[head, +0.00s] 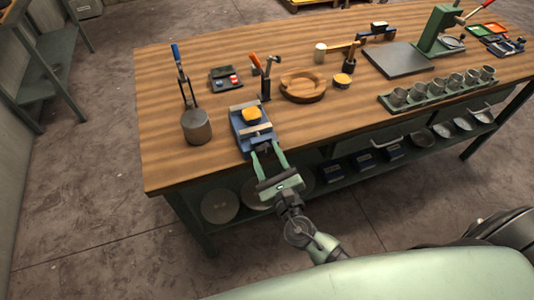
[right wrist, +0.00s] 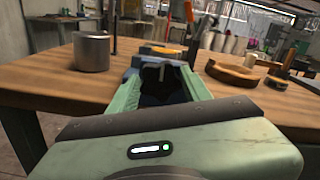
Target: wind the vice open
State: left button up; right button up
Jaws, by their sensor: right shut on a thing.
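The blue vice (head: 241,131) stands at the front edge of the wooden bench, with pale jaw bars across it. An orange-yellow piece (head: 250,114) sits between its jaws. My right gripper (head: 268,149) is at the front end of the vice, at the bench edge, with its green fingers pointing at it. It is shut on the vice handle, a small grey bar that shows between the fingertips in the right wrist view (right wrist: 163,68). The fingers hide much of the handle. The blue vice body shows just beyond them (right wrist: 143,61). My left gripper is not in view.
A grey cylinder (head: 196,127) stands left of the vice on the bench (head: 165,165). A round wooden bowl (head: 302,86) lies to its right, and a tool stand (head: 265,84) is behind. A green rack of metal cups (head: 436,91) stands farther right.

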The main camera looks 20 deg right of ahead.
jog(key=shift+f, duration=0.15)
jog(key=o, duration=1.4)
jog(key=shift+c, duration=0.2)
jog(key=s+b, duration=0.2)
jog(key=s, duration=0.6)
jog(key=shift+d, duration=0.15)
